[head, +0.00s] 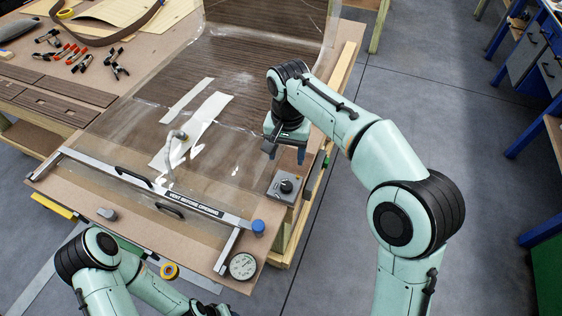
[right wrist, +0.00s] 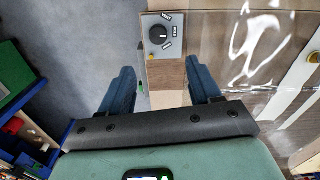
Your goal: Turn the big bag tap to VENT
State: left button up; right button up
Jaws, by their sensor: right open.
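The big bag tap is a grey box with a round black knob (head: 286,187) at the right edge of the veneering table, beside the clear bag.
The clear bag (head: 240,100) covers dark veneer, with a hose fitting (head: 177,135) on it. A closing bar (head: 150,188) with black handles, a blue cap (head: 258,227) and a round gauge (head: 243,266) lie in front. Clamps (head: 75,55) lie at upper left.

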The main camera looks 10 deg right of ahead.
jog(key=b, duration=0.1)
send_over(286, 185)
jog(key=f, duration=0.5)
jog(key=shift+s+d+f, duration=0.1)
jog(key=shift+s+f, duration=0.15)
jog(key=shift+s, duration=0.05)
jog(key=f+b, duration=0.1)
jog(key=f, duration=0.5)
jog(key=shift+w, duration=0.2)
pick_arm(q)
jog(key=shift+s+f, duration=1.15)
jog(key=shift+f, duration=0.3)
pick_arm(e)
jog(key=shift+f, duration=0.7)
jog(key=c, duration=1)
